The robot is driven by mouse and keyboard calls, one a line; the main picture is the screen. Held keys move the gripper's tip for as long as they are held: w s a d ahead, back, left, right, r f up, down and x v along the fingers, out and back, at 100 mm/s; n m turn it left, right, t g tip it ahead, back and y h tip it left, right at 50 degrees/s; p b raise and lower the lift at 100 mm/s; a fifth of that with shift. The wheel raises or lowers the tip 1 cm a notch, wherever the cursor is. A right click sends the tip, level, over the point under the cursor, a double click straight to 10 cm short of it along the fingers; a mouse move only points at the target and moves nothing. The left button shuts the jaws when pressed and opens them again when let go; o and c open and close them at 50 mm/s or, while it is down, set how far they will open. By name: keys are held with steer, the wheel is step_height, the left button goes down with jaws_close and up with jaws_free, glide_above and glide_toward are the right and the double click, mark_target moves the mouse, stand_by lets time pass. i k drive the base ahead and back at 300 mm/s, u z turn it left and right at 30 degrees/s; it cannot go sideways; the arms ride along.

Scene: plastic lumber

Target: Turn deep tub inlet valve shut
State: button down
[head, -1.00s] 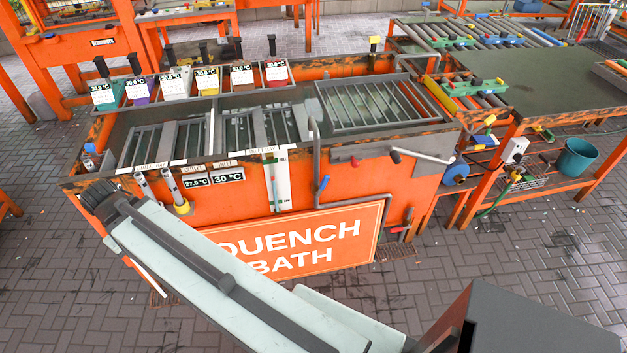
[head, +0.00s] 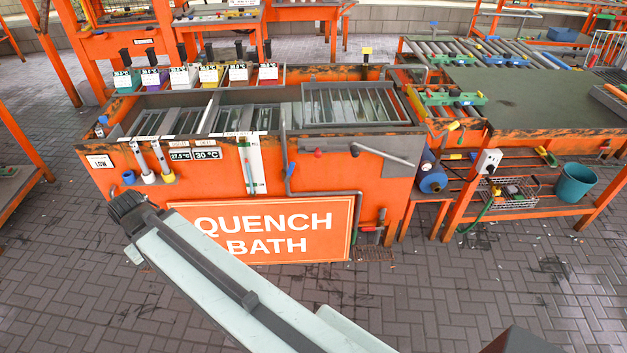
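The orange quench bath (head: 224,177) stands ahead with its sign facing me. A grey pipe (head: 285,150) runs down its front with a blue handle (head: 291,170). A red knob (head: 319,153) sits right of it by a thick grey lever-like bar (head: 370,153). I cannot tell which of these is the deep tub inlet valve. My gripper (head: 127,207) is the dark end of my pale arm, in front of the bath's lower left, apparently touching nothing. Its fingers are not distinct.
Two probes with white and yellow collars (head: 166,177) hang at the bath's front left, beside temperature displays (head: 206,153). An orange bench (head: 540,134) with a teal bucket (head: 575,182) below stands at right. The brick floor (head: 450,300) in front is clear.

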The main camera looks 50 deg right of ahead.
mark_target(290, 170)
steer(key=u, duration=0.45)
steer(key=i, duration=1.4)
steer(key=z, duration=0.45)
